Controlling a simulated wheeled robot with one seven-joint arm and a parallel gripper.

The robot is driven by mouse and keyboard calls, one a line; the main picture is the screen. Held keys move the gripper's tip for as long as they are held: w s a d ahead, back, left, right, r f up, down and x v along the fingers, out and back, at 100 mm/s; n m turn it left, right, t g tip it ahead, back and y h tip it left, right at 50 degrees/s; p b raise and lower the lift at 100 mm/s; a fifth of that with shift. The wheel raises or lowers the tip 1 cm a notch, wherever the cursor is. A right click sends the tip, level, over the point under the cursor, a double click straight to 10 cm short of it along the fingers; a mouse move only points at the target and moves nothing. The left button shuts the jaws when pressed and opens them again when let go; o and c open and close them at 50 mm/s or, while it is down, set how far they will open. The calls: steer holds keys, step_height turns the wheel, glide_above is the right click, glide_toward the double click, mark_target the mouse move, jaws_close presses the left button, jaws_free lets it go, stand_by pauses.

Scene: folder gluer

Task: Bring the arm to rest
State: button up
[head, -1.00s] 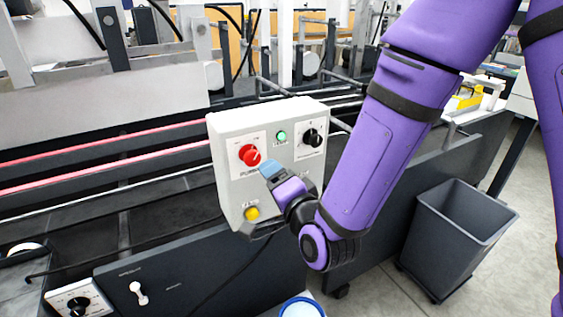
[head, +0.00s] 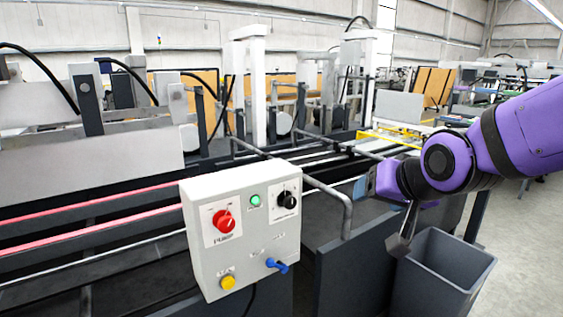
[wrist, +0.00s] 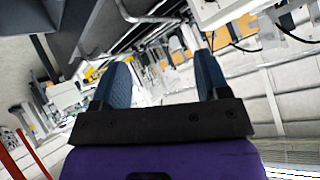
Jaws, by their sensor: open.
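My purple arm reaches in from the right in the head view. My gripper (head: 361,188) is to the right of the control box, apart from it, above the machine's side near the bin. In the wrist view my gripper (wrist: 163,85) shows two blue fingers spread apart with nothing between them. The white control box (head: 243,232) carries a red knob (head: 223,221), a green button (head: 255,200), a black knob (head: 287,200), a yellow button (head: 228,282) and a blue lever (head: 277,265).
A dark grey bin (head: 440,278) stands on the floor below my wrist. A bent grey rail (head: 335,205) runs between the control box and my gripper. The machine frame with red bars (head: 110,215) fills the left. Open floor lies at the far right.

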steer(key=s+d+r+n+g+h, duration=0.1)
steer(key=s+d+r+g+h, duration=0.2)
steer(key=s+d, duration=0.9)
steer(key=s+r+g, duration=0.1)
steer(key=s, duration=0.3)
steer(key=shift+s+d, duration=0.25)
steer(key=shift+d, duration=0.15)
